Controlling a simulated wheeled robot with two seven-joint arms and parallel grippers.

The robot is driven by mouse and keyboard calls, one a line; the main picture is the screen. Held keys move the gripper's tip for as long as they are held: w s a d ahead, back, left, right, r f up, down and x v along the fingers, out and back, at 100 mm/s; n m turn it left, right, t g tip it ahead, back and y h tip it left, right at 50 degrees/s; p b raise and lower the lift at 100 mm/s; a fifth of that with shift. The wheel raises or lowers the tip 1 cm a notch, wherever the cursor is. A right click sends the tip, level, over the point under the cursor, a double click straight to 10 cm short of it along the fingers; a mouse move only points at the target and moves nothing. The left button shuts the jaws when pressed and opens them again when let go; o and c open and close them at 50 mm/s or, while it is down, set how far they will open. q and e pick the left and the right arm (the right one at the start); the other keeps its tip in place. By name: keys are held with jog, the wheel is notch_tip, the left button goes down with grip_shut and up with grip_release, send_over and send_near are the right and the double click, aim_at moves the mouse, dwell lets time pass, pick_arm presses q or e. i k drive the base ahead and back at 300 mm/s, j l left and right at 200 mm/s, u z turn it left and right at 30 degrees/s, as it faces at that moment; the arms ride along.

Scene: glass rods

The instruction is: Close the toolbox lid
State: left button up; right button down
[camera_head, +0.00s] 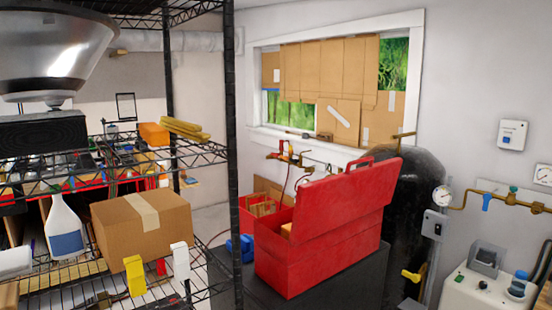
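A red toolbox (318,257) stands on a dark bench top (366,289) right of the centre of the view. Its red lid (345,205) is raised and tilted, with a handle (371,161) along its top edge. A small part of the toolbox's inside shows at its left end, with a tan item in it; the rest is hidden behind the lid. Neither of my grippers is in view.
A black wire shelf rack (231,150) fills the left, holding a cardboard box (141,226), a spray bottle (64,232) and a large metal bowl-shaped thing (55,45). A dark tank (414,215) stands behind the toolbox. Gauges and a white machine (488,290) are at right.

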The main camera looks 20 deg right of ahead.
aim_at(322, 206)
jog(key=l+u, duration=0.2)
jog(key=l, duration=0.45)
jog(key=l+u, duration=0.2)
jog(key=l, duration=0.4)
jog(key=k+l+u, duration=0.1)
jog(key=l+u, duration=0.15)
jog(key=l, duration=0.35)
